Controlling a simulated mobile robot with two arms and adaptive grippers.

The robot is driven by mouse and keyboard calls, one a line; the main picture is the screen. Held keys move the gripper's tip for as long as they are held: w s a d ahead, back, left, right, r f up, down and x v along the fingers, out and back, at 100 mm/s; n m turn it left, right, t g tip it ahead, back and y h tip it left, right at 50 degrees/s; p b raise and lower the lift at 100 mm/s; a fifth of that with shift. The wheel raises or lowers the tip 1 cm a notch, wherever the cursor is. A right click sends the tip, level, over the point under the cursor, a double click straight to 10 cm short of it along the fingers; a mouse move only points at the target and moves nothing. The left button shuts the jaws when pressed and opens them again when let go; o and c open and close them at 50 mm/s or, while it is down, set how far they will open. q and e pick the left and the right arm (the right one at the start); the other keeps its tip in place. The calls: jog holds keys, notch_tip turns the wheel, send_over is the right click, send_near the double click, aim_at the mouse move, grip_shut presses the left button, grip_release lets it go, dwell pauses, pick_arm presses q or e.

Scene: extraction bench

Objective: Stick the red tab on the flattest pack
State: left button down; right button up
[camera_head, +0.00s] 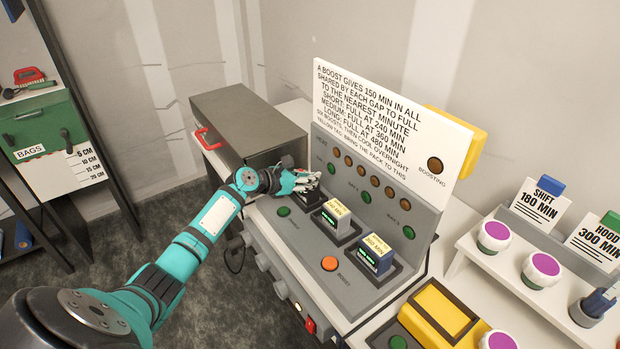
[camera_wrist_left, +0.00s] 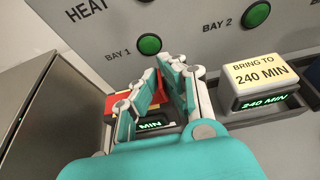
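My left gripper (camera_head: 306,181) reaches over the bay 1 pack at the left of the charger (camera_head: 305,243). In the left wrist view its fingers (camera_wrist_left: 167,75) are close together with a red piece, apparently the red tab (camera_wrist_left: 160,90), between them. Red also shows left of the fingers, over a yellow label. The bay 1 pack (camera_wrist_left: 156,125) is mostly hidden; its green display ends in "MIN". The bay 2 pack (camera_wrist_left: 262,77) has a "BRING TO 240 MIN" label and reads 240 MIN. The bay 3 pack (camera_head: 376,253) has a yellow label and green display. My right gripper is out of view.
A grey cabinet (camera_head: 245,120) stands close left of bay 1. An instruction board (camera_head: 385,120) rises behind the bays. An orange button (camera_head: 329,263) is on the front panel. A yellow device (camera_head: 440,312) and a white rack (camera_head: 530,275) with purple-topped jars stand right.

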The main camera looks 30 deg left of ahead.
pick_arm(q)
jog(key=shift+f, duration=0.15)
jog(key=c, duration=1.4)
grip_release()
jog(key=v, duration=1.2)
